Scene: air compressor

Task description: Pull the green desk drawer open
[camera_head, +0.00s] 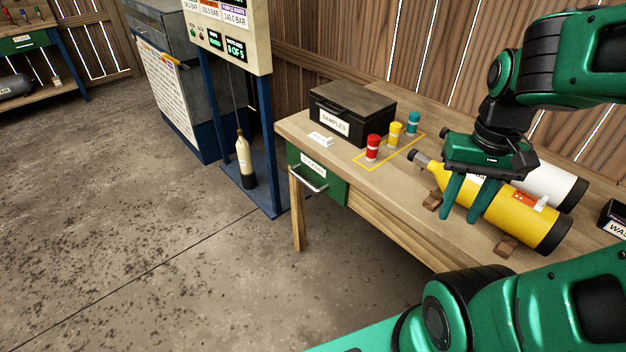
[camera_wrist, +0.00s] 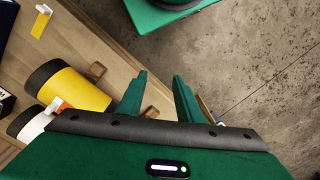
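The green desk drawer (camera_head: 332,184) sits under the left end of the wooden desk (camera_head: 408,191) in the head view. It has a pale label and a metal bar handle (camera_head: 309,180) on its front. The drawer looks shut. My gripper (camera_head: 459,217) is above the desk's front edge, to the right of the drawer and clear of the handle. Its two green fingers are apart with nothing between them, as the wrist view (camera_wrist: 159,82) also shows. The fingers point down, in front of a yellow cylinder in the head view. The drawer cannot be made out clearly in the wrist view.
On the desk are a black samples box (camera_head: 352,108), several coloured small bottles, a yellow cylinder (camera_head: 515,212) on wooden chocks and a white cylinder (camera_head: 552,183). A blue-framed stand (camera_head: 268,140) with a hanging bottle is left of the desk. Concrete floor before the drawer is clear.

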